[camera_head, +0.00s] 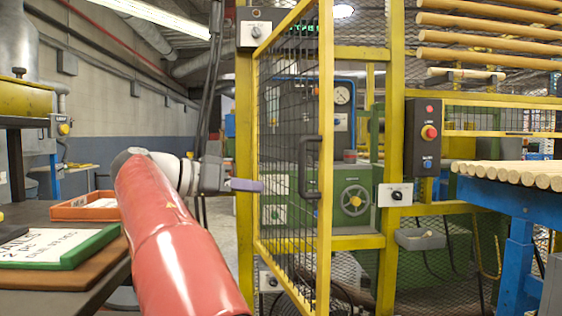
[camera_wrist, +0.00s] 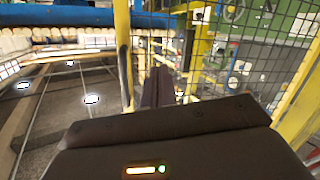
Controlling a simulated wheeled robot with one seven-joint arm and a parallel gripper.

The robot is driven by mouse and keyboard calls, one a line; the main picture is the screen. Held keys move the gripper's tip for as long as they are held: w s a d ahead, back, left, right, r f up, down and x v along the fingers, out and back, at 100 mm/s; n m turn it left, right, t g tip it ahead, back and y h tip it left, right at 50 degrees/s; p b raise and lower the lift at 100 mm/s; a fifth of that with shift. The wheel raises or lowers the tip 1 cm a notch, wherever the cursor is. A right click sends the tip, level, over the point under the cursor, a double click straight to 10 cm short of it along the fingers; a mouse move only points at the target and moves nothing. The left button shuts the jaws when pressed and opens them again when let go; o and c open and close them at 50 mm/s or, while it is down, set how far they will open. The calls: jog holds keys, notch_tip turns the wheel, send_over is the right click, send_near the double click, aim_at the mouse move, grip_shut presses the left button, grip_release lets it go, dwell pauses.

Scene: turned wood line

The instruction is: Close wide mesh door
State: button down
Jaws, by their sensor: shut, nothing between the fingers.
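The wide mesh door (camera_head: 290,150) has a yellow frame and black wire mesh. It stands open, swung out toward me from the yellow post on its left. Its free edge, nearest me, carries a black handle (camera_head: 309,166). In the wrist view the door's mesh (camera_wrist: 250,65) fills the right side and the handle (camera_wrist: 124,75) stands at the free edge. My gripper (camera_head: 250,185) is shut and empty, left of the door and pointing right at its mesh. In the wrist view its fingers (camera_wrist: 158,82) lie just right of the handle. I cannot tell whether they touch the mesh.
A control box with a red button (camera_head: 427,133) hangs on the right yellow post. A blue table (camera_head: 513,195) bearing wooden dowels stands at the right. A bench with a green-edged tray (camera_head: 60,262) and an orange tray (camera_head: 85,214) is at the left. Green machinery stands behind the doorway.

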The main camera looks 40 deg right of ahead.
jog(key=a+r+m+g+h, duration=0.2)
jog(key=a+r+m+g, duration=0.1)
jog(key=a+r+m, duration=0.15)
jog(key=b, duration=0.1)
send_near(311, 161)
jog(key=x, duration=0.7)
